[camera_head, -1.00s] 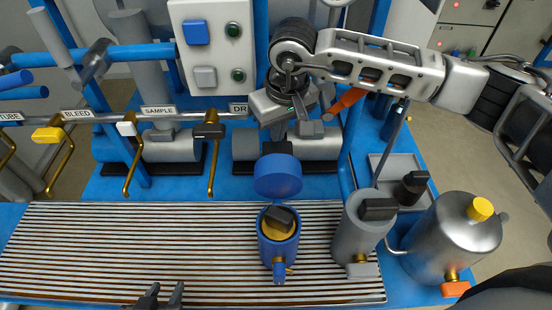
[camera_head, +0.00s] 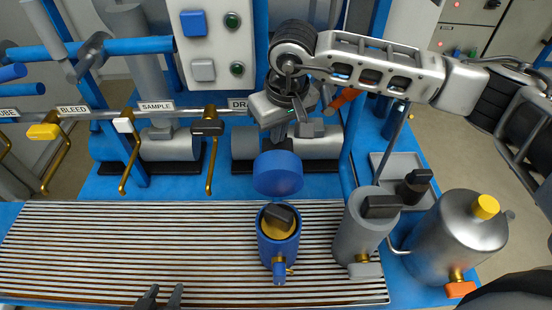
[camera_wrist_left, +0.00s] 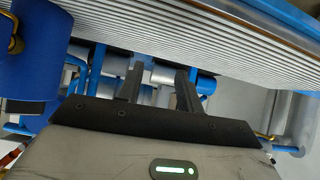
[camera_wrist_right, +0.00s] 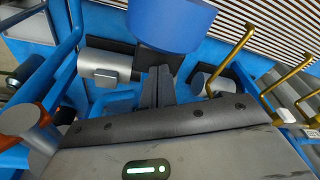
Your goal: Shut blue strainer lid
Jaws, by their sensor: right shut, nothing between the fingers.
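The blue strainer (camera_head: 279,252) stands on the slatted bench, with a dark block and brassy inside showing at its open mouth. Its blue lid (camera_head: 278,174) is raised behind the mouth, apart from the rim. My right gripper (camera_head: 280,132) is shut and empty, behind and above the lid in the head view. In the right wrist view its closed fingers (camera_wrist_right: 158,84) point toward the lid (camera_wrist_right: 172,22); I cannot tell whether they touch it. My left gripper (camera_head: 160,294) is open and empty at the bottom edge. Its parted fingers show in the left wrist view (camera_wrist_left: 158,80).
A grey canister (camera_head: 362,228) and a steel tank with a yellow cap (camera_head: 458,240) stand right of the strainer. Brass-handled valves (camera_head: 208,160) hang at the back left. The slatted bench (camera_head: 130,245) is clear on the left.

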